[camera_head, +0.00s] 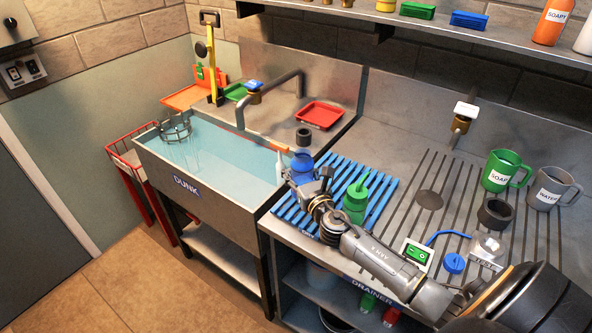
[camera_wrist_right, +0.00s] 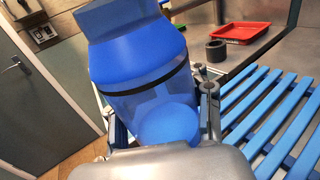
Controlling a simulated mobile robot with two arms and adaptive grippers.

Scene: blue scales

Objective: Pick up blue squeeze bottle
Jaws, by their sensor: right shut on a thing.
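The blue squeeze bottle (camera_head: 302,163) is near the left end of the blue slatted rack (camera_head: 379,201), beside the sink's right edge. My right gripper (camera_head: 308,184) reaches it from the lower right and is shut on it. In the right wrist view the bottle (camera_wrist_right: 140,55) fills the middle, with a finger on each side of its body. My right gripper (camera_wrist_right: 162,118) partly hides its lower part. I cannot tell whether the bottle touches the rack. My left gripper is not in view.
A green bottle (camera_head: 355,199) stands on the rack close to my right arm. A dark ring (camera_head: 304,137) and a red tray (camera_head: 320,115) lie behind. The water-filled sink (camera_head: 215,150) is to the left. Mugs (camera_head: 505,170) stand at the right.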

